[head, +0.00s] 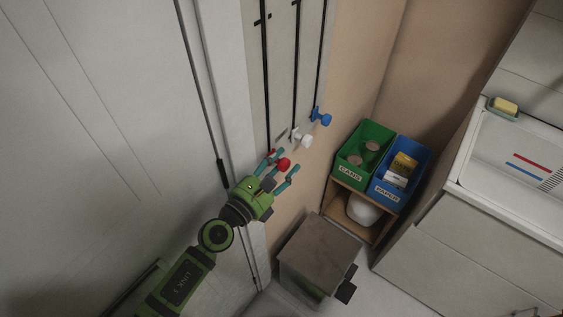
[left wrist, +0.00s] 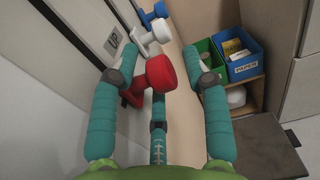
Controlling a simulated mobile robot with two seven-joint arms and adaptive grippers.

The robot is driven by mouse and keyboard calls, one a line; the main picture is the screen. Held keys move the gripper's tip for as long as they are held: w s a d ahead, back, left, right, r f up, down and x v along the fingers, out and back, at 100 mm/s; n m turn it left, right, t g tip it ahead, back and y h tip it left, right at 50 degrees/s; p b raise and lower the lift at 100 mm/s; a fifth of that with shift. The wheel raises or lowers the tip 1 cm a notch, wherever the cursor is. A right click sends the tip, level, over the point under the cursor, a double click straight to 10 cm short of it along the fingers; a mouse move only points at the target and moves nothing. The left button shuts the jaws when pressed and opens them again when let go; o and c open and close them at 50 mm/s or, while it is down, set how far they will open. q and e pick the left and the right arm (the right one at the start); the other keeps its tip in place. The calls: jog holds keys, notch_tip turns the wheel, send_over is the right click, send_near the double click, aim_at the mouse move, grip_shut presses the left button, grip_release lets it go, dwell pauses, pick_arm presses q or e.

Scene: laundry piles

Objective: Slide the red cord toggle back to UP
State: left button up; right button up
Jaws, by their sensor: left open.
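The red cord toggle (head: 283,164) sits low on its dark vertical cord on the wall panel. A white toggle (head: 301,138) and a blue toggle (head: 321,117) sit on the neighbouring cords to the right, higher in the picture. My right gripper is not in view.
A grey-lidded bin (head: 320,249) stands below right of the gripper. A green CANS box (head: 362,151) and a blue PAPER box (head: 400,171) sit on a wooden shelf unit (head: 352,231). A counter with a sink (head: 520,165) is at the right.

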pick_arm(q)
jog(key=shift+w+d, duration=0.1)
grip_shut()
jog(key=shift+f+b, duration=0.3)
jog(key=shift+f, duration=0.1)
grip_release()
jog(key=shift+r, duration=0.15)
